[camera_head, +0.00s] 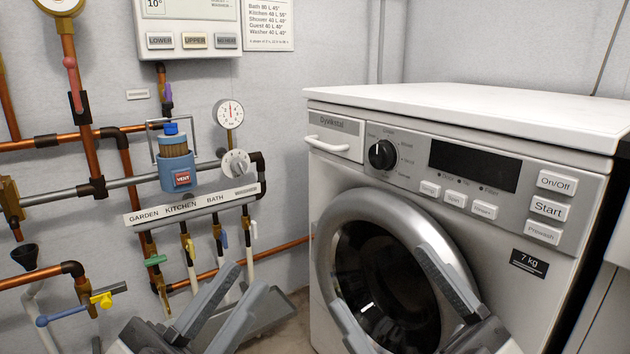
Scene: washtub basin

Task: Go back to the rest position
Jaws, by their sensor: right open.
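My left gripper (246,280) shows at the bottom, left of centre, in front of the pipes and the floor. Its two dark grey fingers point up and to the right, close together in the picture; the angle hides whether they are apart. My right gripper (383,278) is at the bottom right of centre, in front of the washing machine's round door (330,228). Its fingers are spread wide with nothing between them. I cannot tell how far either gripper is from the things behind it.
The white washing machine (330,185) fills the right side. A labelled rail (192,206) crosses below. A control box (190,20) hangs above.

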